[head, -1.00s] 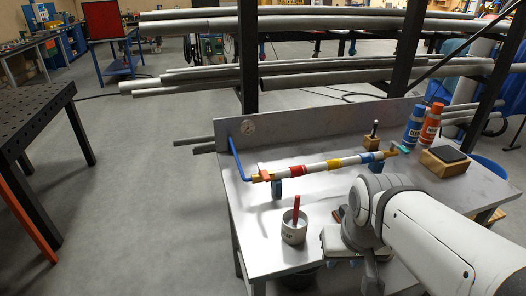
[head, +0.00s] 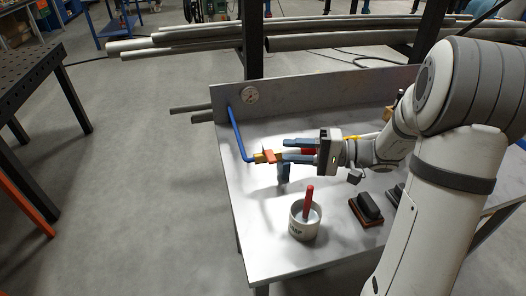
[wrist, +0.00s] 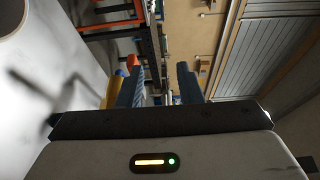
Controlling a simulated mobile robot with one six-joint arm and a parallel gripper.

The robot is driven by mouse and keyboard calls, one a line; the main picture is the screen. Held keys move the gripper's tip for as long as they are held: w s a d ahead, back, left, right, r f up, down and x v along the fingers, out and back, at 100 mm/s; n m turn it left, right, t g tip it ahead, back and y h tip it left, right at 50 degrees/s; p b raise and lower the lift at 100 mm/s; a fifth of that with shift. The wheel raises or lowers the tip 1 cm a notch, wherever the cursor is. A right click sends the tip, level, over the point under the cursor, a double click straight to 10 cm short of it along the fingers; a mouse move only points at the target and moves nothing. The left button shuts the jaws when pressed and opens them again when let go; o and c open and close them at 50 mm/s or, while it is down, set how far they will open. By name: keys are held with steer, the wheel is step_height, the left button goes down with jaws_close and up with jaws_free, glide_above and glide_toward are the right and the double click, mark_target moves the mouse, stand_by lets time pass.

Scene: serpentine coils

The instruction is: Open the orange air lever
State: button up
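The orange air lever (head: 268,155) sits on the brass-yellow valve at the left end of the striped pipe, by the blue hose (head: 236,134). My gripper (head: 285,149) is open, its two blue-grey fingers pointing left toward the lever, with the tips just right of it. Nothing is seen between the fingertips. A red band of the pipe (head: 308,151) shows between the fingers; the gripper hides most of the rest. In the wrist view the fingers (wrist: 160,82) are apart, and an orange piece, likely the lever (wrist: 132,61), shows beside the left finger. I cannot tell whether they touch.
A white cup (head: 304,226) with a red stick stands in front of the pipe. A dark brush-like block (head: 367,208) lies to its right. The table's left front is clear.

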mark_target(275, 158)
steer(key=f+b, duration=0.1)
steer(key=f, duration=0.1)
steer(key=w+f+b, duration=0.1)
steer(key=f, duration=0.1)
steer(key=shift+w+d+b, duration=0.1)
steer(key=shift+w+b, duration=0.1)
steer(key=shift+b, duration=0.2)
steer(key=a, duration=0.5)
steer(key=a+p, duration=0.1)
steer(key=a, duration=0.1)
steer(key=shift+w+a+r, duration=0.1)
steer(key=shift+w+a, duration=0.25)
steer(key=shift+w, duration=0.05)
jaws_close()
